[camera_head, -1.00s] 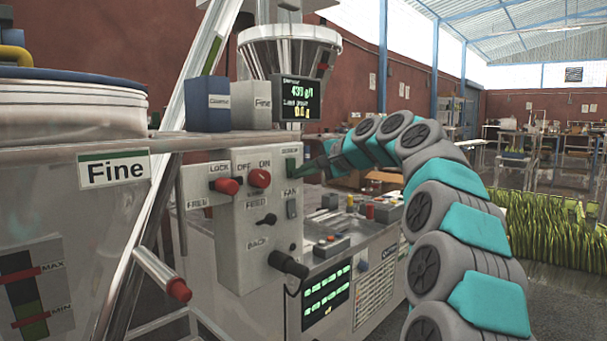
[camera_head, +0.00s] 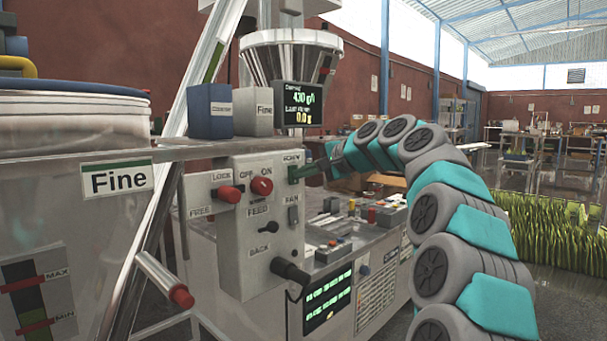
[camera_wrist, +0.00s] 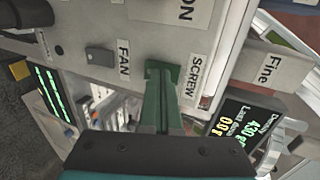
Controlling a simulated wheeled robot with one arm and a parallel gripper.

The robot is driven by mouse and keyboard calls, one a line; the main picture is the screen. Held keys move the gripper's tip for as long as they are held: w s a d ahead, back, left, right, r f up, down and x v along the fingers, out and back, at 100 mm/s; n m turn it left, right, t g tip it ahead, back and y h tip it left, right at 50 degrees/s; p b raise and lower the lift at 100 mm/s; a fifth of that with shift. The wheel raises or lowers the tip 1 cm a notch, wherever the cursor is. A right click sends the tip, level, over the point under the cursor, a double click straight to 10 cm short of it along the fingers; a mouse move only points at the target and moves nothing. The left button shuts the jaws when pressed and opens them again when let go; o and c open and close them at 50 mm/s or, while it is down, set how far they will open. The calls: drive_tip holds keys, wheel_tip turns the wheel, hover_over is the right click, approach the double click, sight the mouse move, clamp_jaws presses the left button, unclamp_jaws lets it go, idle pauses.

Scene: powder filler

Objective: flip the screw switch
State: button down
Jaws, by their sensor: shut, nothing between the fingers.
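The screw switch (camera_head: 293,175) is a small green switch on the right edge of the grey control panel, under the SCREW label. It also shows in the wrist view (camera_wrist: 158,70), beside the SCREW label. My gripper (camera_head: 316,167) is shut and empty, reaching in from the right. Its narrow green fingers (camera_wrist: 166,112) point at the switch and appear to touch it. The fingers partly cover the switch in the wrist view, so its exact tilt is hard to tell.
The control panel (camera_head: 232,243) also carries a red OFF/ON knob (camera_head: 262,186), a red LOCK/FREE knob (camera_head: 229,194), a fan switch (camera_head: 292,217) and a black lever (camera_head: 289,270). A display (camera_head: 301,104) stands above. A bench with small items lies below my arm.

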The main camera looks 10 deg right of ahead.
drive_tip(key=shift+d+f, duration=0.1)
drive_tip(key=v, duration=1.3)
drive_tip(key=shift+s+d, duration=0.15)
drive_tip(key=shift+s, duration=0.25)
